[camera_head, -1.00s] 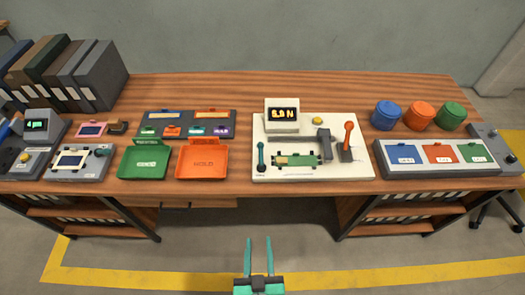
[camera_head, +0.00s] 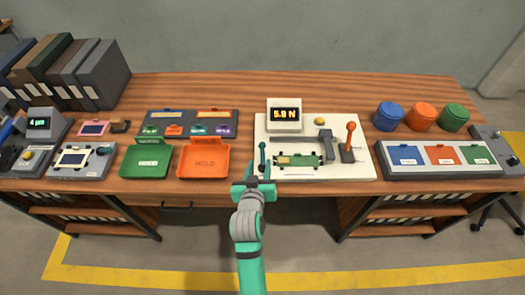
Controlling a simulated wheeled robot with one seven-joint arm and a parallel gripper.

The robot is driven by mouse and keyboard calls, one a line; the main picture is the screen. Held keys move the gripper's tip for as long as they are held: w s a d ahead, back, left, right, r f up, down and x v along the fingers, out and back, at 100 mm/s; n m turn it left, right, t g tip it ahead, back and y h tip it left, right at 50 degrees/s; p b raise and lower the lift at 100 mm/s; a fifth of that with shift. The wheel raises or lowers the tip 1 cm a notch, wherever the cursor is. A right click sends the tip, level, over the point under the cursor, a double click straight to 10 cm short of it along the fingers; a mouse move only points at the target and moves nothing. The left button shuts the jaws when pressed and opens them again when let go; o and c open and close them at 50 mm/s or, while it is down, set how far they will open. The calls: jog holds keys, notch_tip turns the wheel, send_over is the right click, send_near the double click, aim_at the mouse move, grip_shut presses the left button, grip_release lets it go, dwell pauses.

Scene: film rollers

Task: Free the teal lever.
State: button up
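The teal lever (camera_head: 262,153) stands upright at the front left of the white station panel (camera_head: 345,171). My gripper (camera_head: 258,172) is at the panel's front left edge, fingers pointing away from me. Its fingers are apart, and the lever's lower part shows between or just beyond them. I cannot tell whether they touch the lever. The panel's display (camera_head: 286,115) reads about 5.9 N.
An orange-knobbed lever (camera_head: 350,138) and a grey bracket (camera_head: 323,143) stand right of the carriage. A yellow button (camera_head: 320,121) is behind. The orange HOLD tray (camera_head: 204,162) is close left of my gripper. Bare wood lies behind the panel.

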aim_at(262, 153)
jog(key=x, duration=1)
jog(key=shift+w+f, duration=0.1)
jog(key=shift+w, duration=0.05)
jog(key=shift+c, duration=0.3)
grip_shut()
